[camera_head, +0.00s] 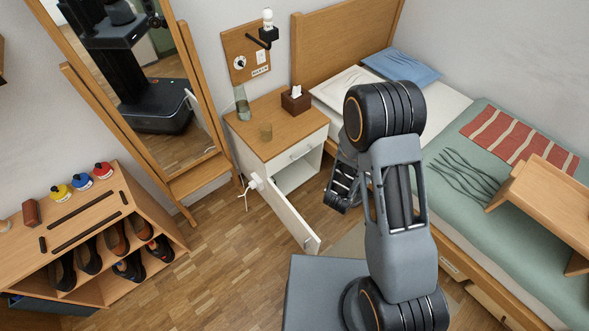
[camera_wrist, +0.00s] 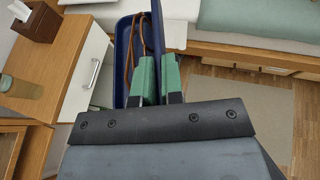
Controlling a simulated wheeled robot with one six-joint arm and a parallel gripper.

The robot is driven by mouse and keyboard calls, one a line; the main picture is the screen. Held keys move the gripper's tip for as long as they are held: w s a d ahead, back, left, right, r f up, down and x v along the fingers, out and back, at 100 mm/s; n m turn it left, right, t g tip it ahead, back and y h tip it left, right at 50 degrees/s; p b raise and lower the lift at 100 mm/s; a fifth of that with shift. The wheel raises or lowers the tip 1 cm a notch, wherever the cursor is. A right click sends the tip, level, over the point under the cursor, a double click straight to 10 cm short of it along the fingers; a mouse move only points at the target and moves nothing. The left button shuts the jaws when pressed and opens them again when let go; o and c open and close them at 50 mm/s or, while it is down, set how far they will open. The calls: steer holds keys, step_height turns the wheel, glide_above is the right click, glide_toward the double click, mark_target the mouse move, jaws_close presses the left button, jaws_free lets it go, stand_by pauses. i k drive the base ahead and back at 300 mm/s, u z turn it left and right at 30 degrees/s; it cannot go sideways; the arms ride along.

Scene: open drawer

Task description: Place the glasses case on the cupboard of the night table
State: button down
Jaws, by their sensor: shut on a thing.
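In the wrist view my gripper (camera_wrist: 158,78) has its green fingers shut on a dark blue edge of what looks like an open glasses case (camera_wrist: 123,50). Thin brown pieces, perhaps glasses, show inside it. In the head view my gripper (camera_head: 341,192) points down to the right of the night table (camera_head: 262,134); I cannot make out the case there. The night table's white cupboard door (camera_head: 290,217) is swung open, and part of the cupboard inside (camera_head: 293,176) shows below the shut drawer (camera_head: 297,152).
The open door juts into the floor left of my gripper. The bed (camera_head: 453,157) lies to the right; a shoe rack (camera_head: 89,232) stands at left.

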mark_target(275, 178)
steer(key=z, duration=2.55)
steer(key=k, duration=2.5)
steer(key=u, duration=1.8)
steer(key=i, duration=1.7)
